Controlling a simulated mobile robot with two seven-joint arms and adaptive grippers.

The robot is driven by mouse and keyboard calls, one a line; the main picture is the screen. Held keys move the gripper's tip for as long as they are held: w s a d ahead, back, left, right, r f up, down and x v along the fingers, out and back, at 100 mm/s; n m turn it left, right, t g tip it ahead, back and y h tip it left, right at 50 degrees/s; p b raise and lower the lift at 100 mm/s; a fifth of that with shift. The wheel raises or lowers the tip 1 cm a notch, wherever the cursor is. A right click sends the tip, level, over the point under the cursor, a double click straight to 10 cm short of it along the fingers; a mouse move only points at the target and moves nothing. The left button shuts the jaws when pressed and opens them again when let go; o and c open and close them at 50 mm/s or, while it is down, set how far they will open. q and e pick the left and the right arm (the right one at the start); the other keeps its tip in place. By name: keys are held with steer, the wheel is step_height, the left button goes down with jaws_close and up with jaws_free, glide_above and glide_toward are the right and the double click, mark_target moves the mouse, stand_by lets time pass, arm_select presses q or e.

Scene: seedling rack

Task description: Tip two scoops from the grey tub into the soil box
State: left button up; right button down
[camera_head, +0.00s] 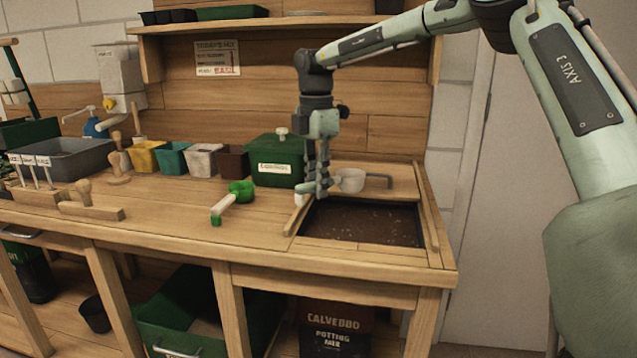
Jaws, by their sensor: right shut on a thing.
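My right gripper (318,188) is shut on the handle of a pale scoop, just above the left back corner of the soil box. The scoop's cup (351,180) shows to the right of the fingers, and a pale handle end shows to their left. The cup looks roughly level; its contents cannot be seen. The soil box (433,222) is set into the right end of the bench, open, with dark soil inside. The grey tub (66,158) stands at the far left of the bench; its inside is hard to make out. My left gripper is not in view.
A wooden board with a grey bar handle (379,178) lies behind the soil box. A lidded green box (276,160) stands left of my gripper. A green-and-white tool (233,200) lies on the bench. Several coloured pots (173,159) line the back. The front middle bench is clear.

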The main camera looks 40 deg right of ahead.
stand_by(0.4)
steer(key=w+d+r, duration=0.3)
steer(key=w+r, duration=0.1)
steer(key=shift+w+d, duration=0.3)
steer(key=shift+w, duration=0.1)
stand_by(0.7)
